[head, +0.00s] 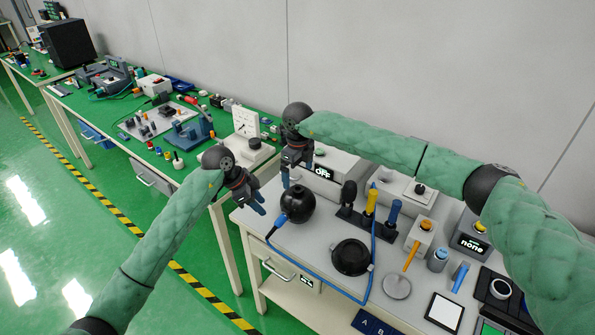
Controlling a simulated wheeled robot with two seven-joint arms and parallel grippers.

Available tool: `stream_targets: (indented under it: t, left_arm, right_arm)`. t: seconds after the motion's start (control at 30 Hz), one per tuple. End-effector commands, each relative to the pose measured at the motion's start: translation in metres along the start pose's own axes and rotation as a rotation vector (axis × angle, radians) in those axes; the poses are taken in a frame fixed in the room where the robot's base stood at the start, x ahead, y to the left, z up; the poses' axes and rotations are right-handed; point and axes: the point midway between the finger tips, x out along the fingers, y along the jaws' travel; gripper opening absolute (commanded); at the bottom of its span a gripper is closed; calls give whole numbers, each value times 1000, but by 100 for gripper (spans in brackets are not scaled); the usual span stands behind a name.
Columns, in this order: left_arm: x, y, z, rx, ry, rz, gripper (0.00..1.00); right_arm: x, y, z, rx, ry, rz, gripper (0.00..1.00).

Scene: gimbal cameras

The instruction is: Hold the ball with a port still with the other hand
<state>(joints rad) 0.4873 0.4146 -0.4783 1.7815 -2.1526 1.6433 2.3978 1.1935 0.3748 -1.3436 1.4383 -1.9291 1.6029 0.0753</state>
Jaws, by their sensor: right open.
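The ball with a port (298,204) is a black sphere on the left part of the light worktop. A blue plug (277,225) on a blue cable sits against its lower left side; the port itself is hidden or too small to make out. My right gripper (296,173) is open, pointing down just above and behind the ball, with nothing seen between its fingers.
The blue cable (330,282) loops across the worktop past a black round device (350,257). A black stand with upright tools (368,222) is right of the ball. An "OFF" box (335,172) is behind it. A green-topped bench (190,165) stands left.

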Motion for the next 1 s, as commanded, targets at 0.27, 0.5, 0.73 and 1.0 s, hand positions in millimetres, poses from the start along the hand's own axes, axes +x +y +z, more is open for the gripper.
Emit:
stream_targets:
  t: [0.27,0.5,0.73,1.0]
  left_arm:
    - [0,0,0,0,0,0,36]
    - [0,0,0,0,0,0,36]
    - [0,0,0,0,0,0,36]
    - [0,0,0,0,0,0,36]
  right_arm:
    - [22,0,-1,1,3,1,100]
    - [55,1,0,0,2,2,100]
    - [76,0,0,1,0,1,100]
    - [77,0,0,0,0,1,100]
